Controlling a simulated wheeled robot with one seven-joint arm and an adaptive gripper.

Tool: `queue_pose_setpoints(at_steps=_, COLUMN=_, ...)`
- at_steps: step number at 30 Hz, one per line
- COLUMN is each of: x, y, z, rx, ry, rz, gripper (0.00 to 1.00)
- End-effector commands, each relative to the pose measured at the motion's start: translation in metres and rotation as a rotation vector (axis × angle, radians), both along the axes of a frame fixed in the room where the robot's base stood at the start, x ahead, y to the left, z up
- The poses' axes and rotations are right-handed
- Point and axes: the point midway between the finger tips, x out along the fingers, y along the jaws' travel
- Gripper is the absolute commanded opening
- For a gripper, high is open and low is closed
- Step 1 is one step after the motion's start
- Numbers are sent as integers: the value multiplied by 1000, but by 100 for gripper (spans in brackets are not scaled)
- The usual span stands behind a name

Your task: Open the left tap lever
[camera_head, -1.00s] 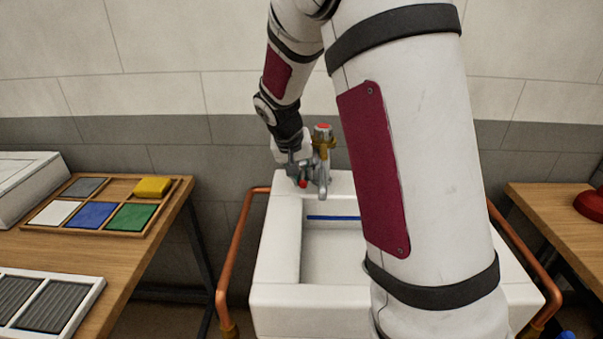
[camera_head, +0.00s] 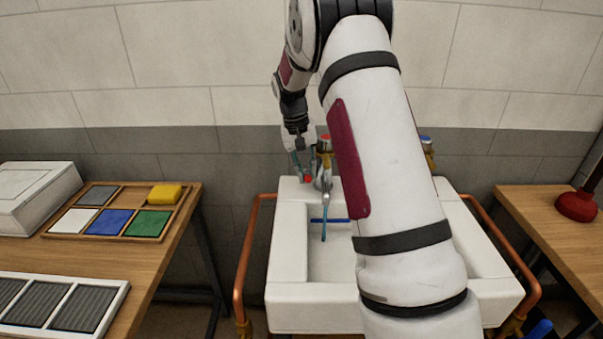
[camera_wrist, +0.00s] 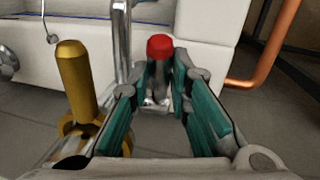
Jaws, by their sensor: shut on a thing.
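The left tap (camera_head: 325,150) has a red top, a brass body and a grey spout over the white sink. A thin blue stream (camera_head: 323,228) falls from its spout into the basin. Its lever, with a red tip (camera_head: 307,179), points out from the tap's left side. The lever's red tip (camera_wrist: 160,46) shows between the teal-padded fingers in the wrist view. My gripper (camera_head: 301,163) is shut on the lever; it also shows in the wrist view (camera_wrist: 160,88). The fingers hide part of the lever.
The sink (camera_head: 285,270) has copper rails (camera_head: 247,250) on both sides. A right tap with a blue top (camera_head: 425,139) is partly behind my arm. A wooden table at left holds a tray of coloured tiles (camera_head: 187,205). A table at right holds a red plunger (camera_head: 575,206).

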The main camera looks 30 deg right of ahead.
Motion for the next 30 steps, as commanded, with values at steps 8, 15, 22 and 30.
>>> queue_pose_setpoints(at_steps=8, x=6, y=-4, z=7, rx=79, ry=119, rz=0, gripper=0)
queue_pose_setpoints(at_steps=15, x=7, y=-4, z=10, rx=111, ry=165, rz=0, gripper=0)
queue_pose_setpoints(at_steps=22, x=7, y=-4, z=11, rx=116, ry=173, rz=1, gripper=0)
queue_pose_setpoints(at_steps=30, x=7, y=-4, z=11, rx=115, ry=171, rz=1, gripper=32)
